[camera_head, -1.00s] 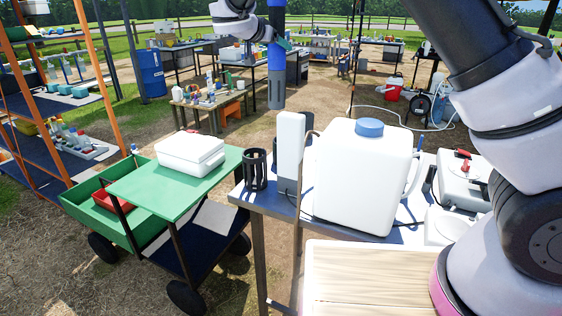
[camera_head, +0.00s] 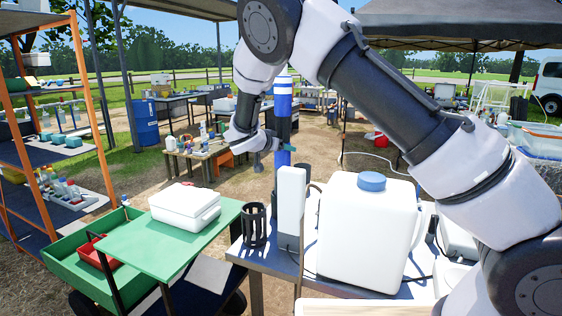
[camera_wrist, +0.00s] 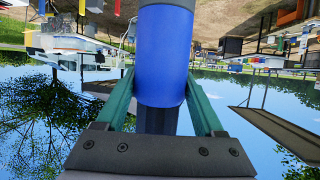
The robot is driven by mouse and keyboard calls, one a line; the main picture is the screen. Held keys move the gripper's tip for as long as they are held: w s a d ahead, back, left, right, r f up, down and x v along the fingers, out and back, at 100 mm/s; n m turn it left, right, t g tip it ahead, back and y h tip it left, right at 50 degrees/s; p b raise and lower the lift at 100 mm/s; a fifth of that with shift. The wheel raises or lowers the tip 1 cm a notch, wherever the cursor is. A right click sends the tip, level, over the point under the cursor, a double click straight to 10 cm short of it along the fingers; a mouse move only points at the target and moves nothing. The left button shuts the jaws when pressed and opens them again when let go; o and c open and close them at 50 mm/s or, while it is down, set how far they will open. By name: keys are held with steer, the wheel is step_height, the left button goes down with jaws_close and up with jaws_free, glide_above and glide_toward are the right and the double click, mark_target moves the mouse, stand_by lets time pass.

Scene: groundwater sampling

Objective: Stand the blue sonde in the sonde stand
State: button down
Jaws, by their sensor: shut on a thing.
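My gripper (camera_head: 270,147) has green fingers and is shut on the blue sonde (camera_head: 283,161). The sonde is upright, a blue tube with a dark middle and a white-banded blue top. Its lower end is hidden behind the white upright box in the head view. In the wrist view the sonde (camera_wrist: 163,55) sits between the two green fingers of my gripper (camera_wrist: 162,92). The sonde stand (camera_head: 254,226), a black slotted open cup, is on the table's left corner. It looks empty. The sonde is to the right of the stand in the picture, apart from it.
A white upright box (camera_head: 291,195) stands just right of the stand, with a large white jug (camera_head: 365,235) beside it. A green cart (camera_head: 165,250) with a white case (camera_head: 185,205) is at the left. An orange-framed shelf (camera_head: 95,100) stands farther left.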

mark_target(278, 164)
step_height(278, 164, down, 6)
steer(key=shift+f, duration=0.15)
stand_by(0.4)
jaws_free()
steer(key=shift+f, duration=0.15)
steer(key=v, duration=1.2)
steer(key=s+d+r+m+g+y, duration=0.1)
steer(key=s+d+r+g, duration=0.2)
steer(key=d, duration=0.5)
steer(key=s+d+r+g, duration=0.15)
steer(key=d+r, duration=0.25)
steer(key=d, duration=0.5)
steer(key=s+d+r+m+g+y, duration=0.1)
steer(key=d+r+g, duration=0.25)
steer(key=d, duration=0.45)
steer(key=s+d+r+n+t+y, duration=0.1)
steer(key=s+d+r+y, duration=0.2)
steer(key=s, duration=0.7)
steer(key=s+d+r+n+t+y, duration=0.2)
steer(key=s+d+r, duration=0.4)
steer(key=s+r, duration=0.3)
steer(key=s+y, duration=0.1)
steer(key=s, duration=0.1)
steer(key=shift+s+d, duration=0.3)
steer(key=shift+d, duration=0.1)
